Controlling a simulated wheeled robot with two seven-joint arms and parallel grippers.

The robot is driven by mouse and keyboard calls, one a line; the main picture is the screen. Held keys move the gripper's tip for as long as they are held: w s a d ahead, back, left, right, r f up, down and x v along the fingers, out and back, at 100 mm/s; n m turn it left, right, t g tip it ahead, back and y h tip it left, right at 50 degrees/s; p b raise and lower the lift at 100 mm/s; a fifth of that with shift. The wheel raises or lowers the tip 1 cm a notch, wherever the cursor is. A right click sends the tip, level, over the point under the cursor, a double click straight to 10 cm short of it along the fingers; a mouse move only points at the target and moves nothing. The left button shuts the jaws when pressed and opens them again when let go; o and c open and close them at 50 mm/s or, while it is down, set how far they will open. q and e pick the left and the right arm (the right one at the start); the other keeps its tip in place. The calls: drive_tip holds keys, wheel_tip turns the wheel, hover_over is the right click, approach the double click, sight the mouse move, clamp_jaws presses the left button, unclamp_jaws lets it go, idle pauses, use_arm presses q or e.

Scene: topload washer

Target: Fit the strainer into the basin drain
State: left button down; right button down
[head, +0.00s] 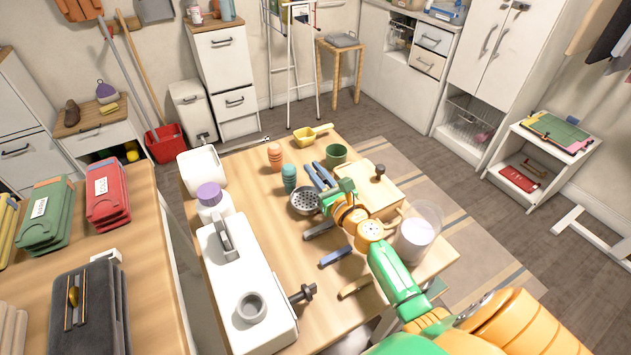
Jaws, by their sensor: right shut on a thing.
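The strainer (303,203) is a round grey metal dish with holes, over the middle of the wooden table. My right gripper (324,202) reaches in from the lower right and is shut on its right edge. The fingers are small and partly hidden by the wrist. A white block-shaped unit (236,280) stands at the table's front left, with a grey ring-shaped opening (251,307) on top, apart from the strainer. I cannot tell whether this opening is the basin drain. My left gripper is not in view.
Orange (275,157) and teal (289,178) ribbed pieces, a green cup (336,154), a wooden box (369,190) and a clear jug (419,232) crowd the table around my arm. A purple-capped bottle (212,201) stands behind the white unit. Blue-handled tools lie nearby.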

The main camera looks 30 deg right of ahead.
drive_tip(key=shift+w, duration=0.1)
drive_tip(key=shift+f, duration=0.2)
drive_tip(key=c, duration=0.9)
unclamp_jaws()
drive_tip(key=shift+r, duration=0.1)
